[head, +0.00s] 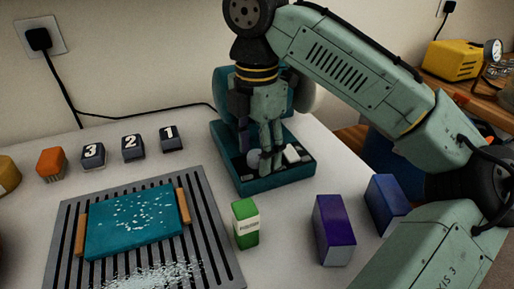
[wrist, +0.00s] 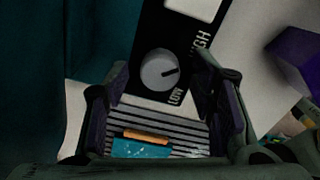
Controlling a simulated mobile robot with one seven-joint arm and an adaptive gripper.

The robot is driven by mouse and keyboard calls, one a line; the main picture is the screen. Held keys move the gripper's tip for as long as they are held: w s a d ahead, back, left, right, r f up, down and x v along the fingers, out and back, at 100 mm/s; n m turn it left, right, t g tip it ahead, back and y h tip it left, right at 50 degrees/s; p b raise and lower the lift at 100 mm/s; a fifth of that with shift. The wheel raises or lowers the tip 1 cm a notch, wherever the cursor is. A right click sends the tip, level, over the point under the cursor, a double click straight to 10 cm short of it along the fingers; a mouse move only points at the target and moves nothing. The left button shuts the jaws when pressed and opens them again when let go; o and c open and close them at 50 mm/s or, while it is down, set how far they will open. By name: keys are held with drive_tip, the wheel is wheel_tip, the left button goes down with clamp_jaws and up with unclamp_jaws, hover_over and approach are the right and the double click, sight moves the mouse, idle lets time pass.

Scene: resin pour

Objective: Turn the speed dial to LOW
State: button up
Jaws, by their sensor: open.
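The speed dial (wrist: 158,69) is a round grey knob on a black panel (wrist: 150,30) in the wrist view. Its dark pointer line aims right, between the printed words LOW (wrist: 175,97) and HIGH (wrist: 200,40). In the head view the dial (head: 255,157) shows small on the base of the teal machine (head: 262,185), partly behind my fingers. My gripper (head: 266,158) points down over this panel. In the wrist view my gripper (wrist: 164,100) is open, with one finger on each side of the dial's lower area. I cannot tell whether a finger touches the knob.
A white block-like control (head: 292,153) sits right of the dial. A green box (head: 245,223) and two purple-blue boxes (head: 333,230) (head: 386,204) stand in front and right. A slatted grey tray (head: 218,235) bears a teal board (head: 132,222). Numbered dark blocks (head: 132,147) stand at left.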

drive_tip(key=shift+c, duration=0.3)
drive_tip(key=c, duration=1.1)
drive_tip(key=shift+r+p, duration=0.15)
drive_tip(key=shift+p, duration=0.3)
drive_tip(key=m+p, duration=0.3)
drive_tip(key=shift+r+p, duration=0.15)
drive_tip(key=shift+p, duration=0.15)
drive_tip(key=m+p, duration=0.7)
drive_tip(key=m, duration=0.2)
drive_tip(key=shift+f, duration=0.2)
drive_tip(key=shift+f+m, duration=0.15)
drive_tip(key=shift+m, duration=1.75)
